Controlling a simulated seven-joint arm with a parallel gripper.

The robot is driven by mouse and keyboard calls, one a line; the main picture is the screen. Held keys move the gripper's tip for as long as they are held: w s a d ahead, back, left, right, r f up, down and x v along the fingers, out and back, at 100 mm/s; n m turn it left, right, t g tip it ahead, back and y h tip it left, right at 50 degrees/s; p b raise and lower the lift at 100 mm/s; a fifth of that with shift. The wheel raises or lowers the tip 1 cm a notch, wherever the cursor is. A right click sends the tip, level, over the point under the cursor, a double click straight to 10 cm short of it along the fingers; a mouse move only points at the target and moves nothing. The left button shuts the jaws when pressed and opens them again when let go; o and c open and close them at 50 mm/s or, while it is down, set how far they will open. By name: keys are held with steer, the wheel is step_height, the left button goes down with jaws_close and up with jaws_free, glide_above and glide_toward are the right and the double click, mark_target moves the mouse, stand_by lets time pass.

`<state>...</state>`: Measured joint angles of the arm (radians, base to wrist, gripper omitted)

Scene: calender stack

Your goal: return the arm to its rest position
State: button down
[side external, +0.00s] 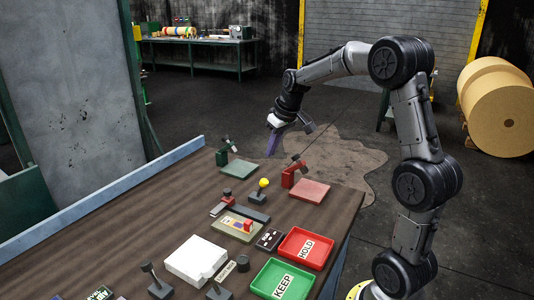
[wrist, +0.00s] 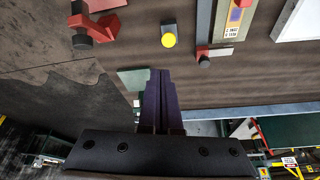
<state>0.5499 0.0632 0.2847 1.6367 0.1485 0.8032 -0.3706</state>
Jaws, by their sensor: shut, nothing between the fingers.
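My gripper (side external: 274,141) hangs in the air past the far end of the brown table (side external: 130,241), above and beyond the green clamp stand. Its purple fingers point down. In the wrist view the purple fingers of my gripper (wrist: 159,80) are together, with nothing seen between them. My arm is bent, raised high at the elbow and reaching left from its base at the right.
Near the gripper stand a green clamp (side external: 236,166) and a red clamp (side external: 307,185). A yellow-knobbed lever (side external: 262,186), a white block (side external: 195,260), a red HOLD tray (side external: 325,240) and a green KEEP tray (side external: 262,278) sit nearer. A grey panel (side external: 75,110) stands left.

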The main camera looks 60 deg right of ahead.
stand_by(0.3)
steer(key=s+a+r+n+t, duration=0.15)
steer(key=s+a+r, duration=0.3)
steer(key=a, duration=0.45)
steer(key=s+a+r+n+t, duration=0.1)
steer(key=s+a+r+n, duration=0.1)
steer(key=s+a+r, duration=0.35)
steer(key=s+a+f, duration=0.3)
steer(key=s+f, duration=0.1)
steer(key=s, duration=0.3)
steer(key=s+a+f+y, duration=0.1)
steer(key=s+a+f, duration=0.3)
steer(key=s, duration=0.2)
steer(key=shift+s+a+g, duration=0.15)
steer(key=shift+s+g, duration=0.2)
steer(key=shift+g, duration=0.1)
